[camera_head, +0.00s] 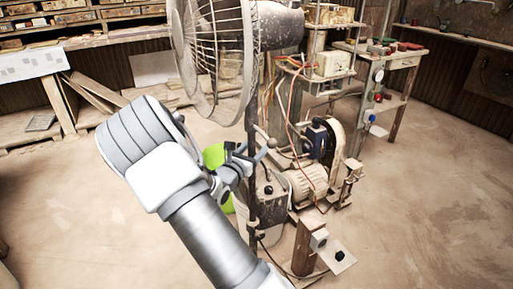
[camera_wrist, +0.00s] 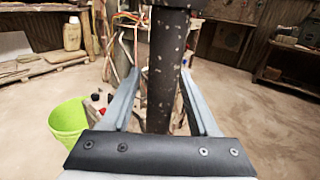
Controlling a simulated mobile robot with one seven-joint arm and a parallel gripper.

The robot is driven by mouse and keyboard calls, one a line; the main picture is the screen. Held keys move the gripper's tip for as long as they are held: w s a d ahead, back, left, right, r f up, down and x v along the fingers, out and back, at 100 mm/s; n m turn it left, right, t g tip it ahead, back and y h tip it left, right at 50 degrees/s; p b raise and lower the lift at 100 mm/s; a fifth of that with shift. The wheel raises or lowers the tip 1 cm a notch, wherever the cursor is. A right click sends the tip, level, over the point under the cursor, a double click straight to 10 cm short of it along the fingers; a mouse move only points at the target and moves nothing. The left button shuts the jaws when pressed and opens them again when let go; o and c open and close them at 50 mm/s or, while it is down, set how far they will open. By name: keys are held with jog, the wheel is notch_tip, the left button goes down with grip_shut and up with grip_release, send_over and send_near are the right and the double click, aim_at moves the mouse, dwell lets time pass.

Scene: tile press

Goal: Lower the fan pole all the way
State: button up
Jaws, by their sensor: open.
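The fan has a wire cage (camera_head: 215,60) and a dark motor housing (camera_head: 280,25) at the top of the head view. Its dark, speckled fan pole (camera_head: 251,120) runs down from there, and it fills the middle of the wrist view (camera_wrist: 164,60). My gripper (camera_head: 262,153) is at the pole below the fan head. In the wrist view my gripper's fingers (camera_wrist: 160,78) are open on either side of the pole. The pole's lower end is partly hidden by my arm and gripper.
A lime-green bucket (camera_wrist: 68,122) stands left of the pole. A machine with a motor (camera_head: 308,184), belt wheel and loose wires stands close on the right. Shelves (camera_head: 85,25) line the back left. The floor at right (camera_head: 430,200) is clear.

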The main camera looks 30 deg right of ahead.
grip_shut()
dwell(1.4)
